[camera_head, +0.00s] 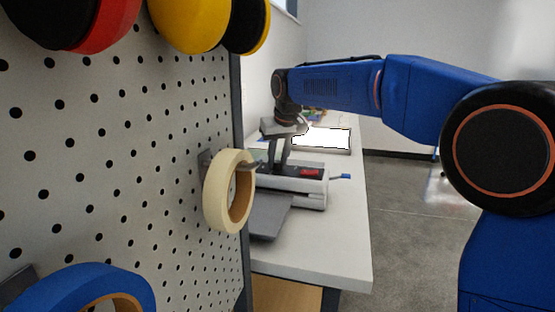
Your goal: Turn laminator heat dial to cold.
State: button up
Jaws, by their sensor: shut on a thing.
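The laminator (312,193) is a light grey machine with a dark top panel, on the white bench. A red part (311,172) shows on that panel, and a blue-tipped lever (344,176) sticks out at its right end. A dark grey tray (268,214) slopes from its front. My gripper (279,164) points down at the left part of the top panel, its fingers shut on the heat dial. The dial itself is hidden by the fingers and the tape roll, so I cannot read its setting.
A pegboard (120,130) fills the left side, with a cream tape roll (214,193), blue tape (65,285) and ear defenders (190,20) hung on it. Behind the laminator lies a white-topped box (322,139). The bench's (335,262) front right is clear.

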jog(key=n, duration=0.2)
jog(key=n+g+y, duration=0.1)
jog(key=n, duration=0.1)
jog(key=shift+w+d+n, duration=0.15)
jog(key=shift+n, duration=0.15)
jog(key=n+g+y, duration=0.1)
jog(key=n, duration=0.2)
jog(key=shift+w+n, duration=0.1)
jog(key=shift+n, duration=0.2)
jog(key=n+g, duration=0.1)
jog(key=n, duration=0.2)
jog(key=n+g, duration=0.2)
jog(key=n, duration=0.1)
jog(key=shift+w+n, duration=0.2)
jog(key=shift+n, duration=0.2)
jog(key=o, duration=1)
jog(key=shift+o, duration=0.2)
